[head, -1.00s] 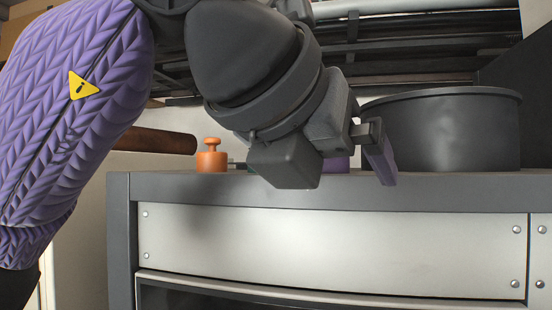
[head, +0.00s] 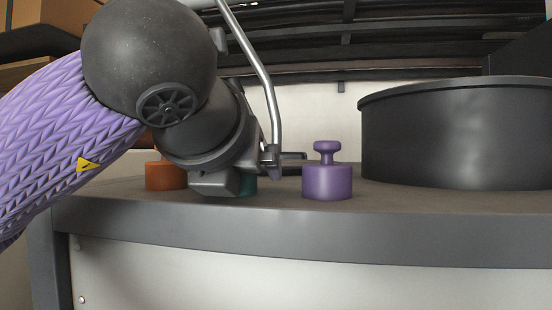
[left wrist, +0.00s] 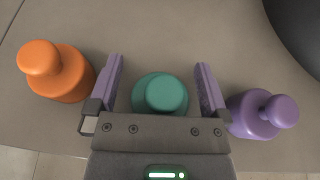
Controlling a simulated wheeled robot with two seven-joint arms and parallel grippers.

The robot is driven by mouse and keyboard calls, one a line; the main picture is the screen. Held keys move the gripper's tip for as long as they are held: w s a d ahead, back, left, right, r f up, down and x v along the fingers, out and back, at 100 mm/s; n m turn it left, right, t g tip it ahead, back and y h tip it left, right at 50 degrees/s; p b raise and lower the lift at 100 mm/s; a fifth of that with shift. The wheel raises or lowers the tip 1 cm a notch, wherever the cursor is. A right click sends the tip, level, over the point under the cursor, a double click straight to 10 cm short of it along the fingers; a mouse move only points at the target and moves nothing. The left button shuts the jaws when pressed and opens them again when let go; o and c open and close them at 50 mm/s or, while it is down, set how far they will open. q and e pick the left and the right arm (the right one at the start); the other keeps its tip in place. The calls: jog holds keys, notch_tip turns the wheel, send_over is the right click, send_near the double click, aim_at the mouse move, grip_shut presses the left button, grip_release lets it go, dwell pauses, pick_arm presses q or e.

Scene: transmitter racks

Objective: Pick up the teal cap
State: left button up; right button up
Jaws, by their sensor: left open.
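The teal cap (left wrist: 160,93) stands on the grey rack top, between the two purple fingers of my left gripper (left wrist: 160,85) in the left wrist view. The fingers are open, with a gap on both sides of the cap. My right gripper is not in view.
An orange knobbed cap (head: 166,176) stands left of the gripper and a purple one (head: 327,180) right of it, close to the right finger in the left wrist view. A large dark round pot (head: 455,140) stands at right. The rack top's front edge (head: 300,228) is near.

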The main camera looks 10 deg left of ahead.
pick_arm(q)
jog(key=shift+s, duration=0.15)
jog(key=shift+w, duration=0.2)
jog(key=c, duration=1.2)
